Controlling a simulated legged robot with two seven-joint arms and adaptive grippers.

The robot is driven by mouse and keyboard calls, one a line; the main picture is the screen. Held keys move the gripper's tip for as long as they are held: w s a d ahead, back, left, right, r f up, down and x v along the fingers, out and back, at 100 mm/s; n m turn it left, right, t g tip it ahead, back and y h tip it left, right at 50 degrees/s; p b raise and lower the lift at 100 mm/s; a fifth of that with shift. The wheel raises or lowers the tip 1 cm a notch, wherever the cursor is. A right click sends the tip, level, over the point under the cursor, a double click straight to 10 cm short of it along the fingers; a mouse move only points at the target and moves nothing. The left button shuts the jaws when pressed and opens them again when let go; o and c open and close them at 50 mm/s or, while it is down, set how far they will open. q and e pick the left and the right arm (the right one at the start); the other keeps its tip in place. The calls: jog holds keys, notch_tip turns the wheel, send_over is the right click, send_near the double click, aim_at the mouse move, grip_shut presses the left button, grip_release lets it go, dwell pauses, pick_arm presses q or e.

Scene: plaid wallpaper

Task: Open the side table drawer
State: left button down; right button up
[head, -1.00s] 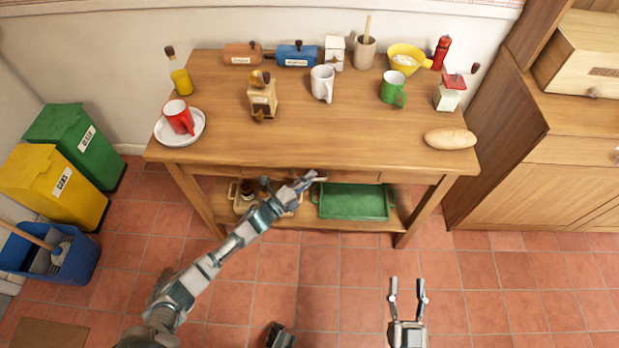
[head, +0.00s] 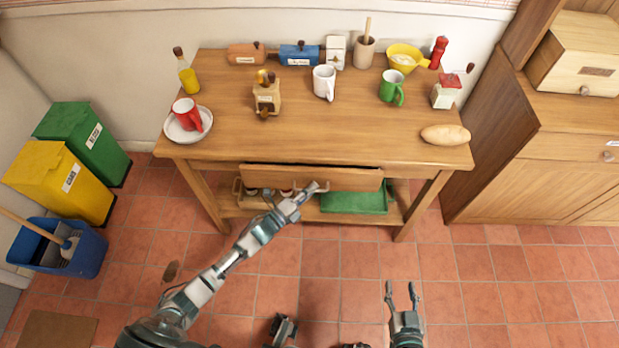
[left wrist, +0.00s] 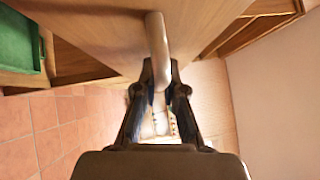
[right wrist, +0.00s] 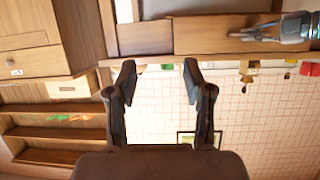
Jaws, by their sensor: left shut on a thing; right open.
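The wooden side table (head: 330,152) stands against the wall. Its drawer (head: 345,179) is pulled partly out below the tabletop, with a dark gap along its top edge. My left gripper (head: 316,188) is at the front of the drawer. In the left wrist view its fingers (left wrist: 160,85) are shut on the pale drawer handle (left wrist: 156,35), on the wooden drawer front (left wrist: 110,30). My right gripper (head: 402,290) is open and empty over the floor, well in front of the table. Its open fingers (right wrist: 157,80) also show in the right wrist view.
Mugs, a grinder, a bread loaf (head: 445,134) and other items stand on the tabletop. A green tray (head: 354,202) lies on the lower shelf. Bins (head: 60,180) stand at left, a wooden cabinet (head: 545,165) at right. The tiled floor in front is free.

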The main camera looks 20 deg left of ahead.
jog(key=s+d+f+g+h+p, duration=0.25)
jog(key=s+g, duration=0.25)
jog(key=s, duration=0.3)
jog(key=s+d+f+g+h+p, duration=0.1)
jog(key=s+d+f+g+p, duration=0.2)
jog(key=s+g, duration=0.4)
pick_arm(q)
jog(key=s+d, duration=0.2)
jog(key=s, duration=0.7)
jog(key=s+d, duration=0.3)
jog(key=s, duration=0.7)
jog(key=shift+s+d+f+p, duration=0.25)
jog(key=shift+p, duration=0.15)
pick_arm(e)
notch_tip(320, 180, down, 6)
jog(key=t, duration=0.1)
jog(key=shift+s, duration=0.15)
jog(key=shift+d+y, duration=0.1)
jog(key=shift+y, duration=0.15)
pick_arm(q)
jog(key=c, duration=1.5)
grip_release()
jog(key=shift+w, duration=0.1)
jog(key=shift+r, duration=0.1)
